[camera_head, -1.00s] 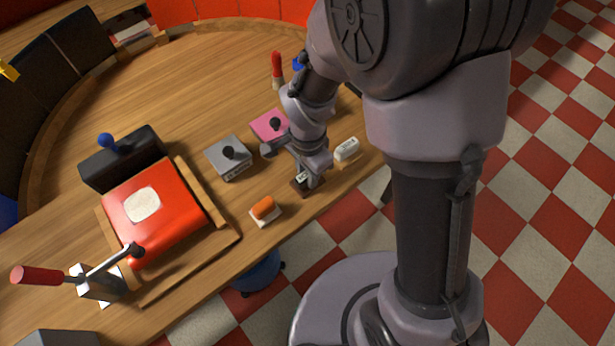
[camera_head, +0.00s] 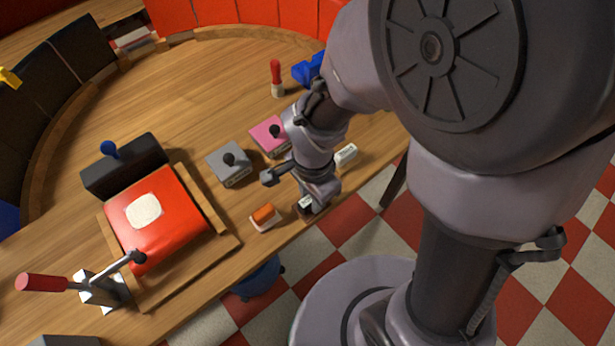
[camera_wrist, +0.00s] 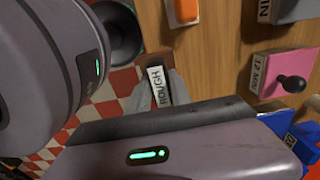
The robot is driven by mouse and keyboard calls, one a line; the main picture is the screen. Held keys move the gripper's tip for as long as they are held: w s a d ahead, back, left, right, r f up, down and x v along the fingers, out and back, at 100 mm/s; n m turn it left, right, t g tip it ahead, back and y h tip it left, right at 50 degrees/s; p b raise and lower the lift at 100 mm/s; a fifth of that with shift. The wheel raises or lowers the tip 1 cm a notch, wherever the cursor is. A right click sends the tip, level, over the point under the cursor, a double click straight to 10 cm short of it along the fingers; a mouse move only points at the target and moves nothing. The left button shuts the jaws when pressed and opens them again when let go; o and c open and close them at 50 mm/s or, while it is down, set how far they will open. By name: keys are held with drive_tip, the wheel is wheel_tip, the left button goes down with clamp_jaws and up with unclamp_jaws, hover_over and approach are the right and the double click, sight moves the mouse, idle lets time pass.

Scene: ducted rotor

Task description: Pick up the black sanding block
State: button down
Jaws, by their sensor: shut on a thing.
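The black sanding block (camera_wrist: 158,90) sits between my gripper's fingers in the wrist view, its white label reading "ROUGH". In the head view the sanding block (camera_head: 307,206) shows as a small dark piece with a white label below the wrist, at the table's front edge. My gripper (camera_wrist: 162,92) is shut on it. In the head view my gripper (camera_head: 312,198) partly hides the block. I cannot tell how far the block is above the table.
An orange-topped block (camera_head: 264,217) lies just left of my gripper, and a white block (camera_head: 346,154) to its upper right. Grey (camera_head: 230,165) and pink (camera_head: 269,137) knobbed blocks stand behind. A red pad (camera_head: 155,220) and red-handled clamp (camera_head: 45,283) are at left.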

sight(315, 217)
drive_tip(key=s+b, duration=0.1)
drive_tip(key=s, duration=0.3)
drive_tip(key=shift+s+d, duration=0.2)
drive_tip(key=shift+s+d+r+b, duration=0.1)
drive_tip(key=shift+s+r+b, duration=0.15)
drive_tip(key=shift+s+b, duration=1.45)
drive_tip(key=shift+s+d+r+b, duration=0.15)
drive_tip(key=shift+s+b, duration=0.65)
drive_tip(key=shift+b, duration=1.65)
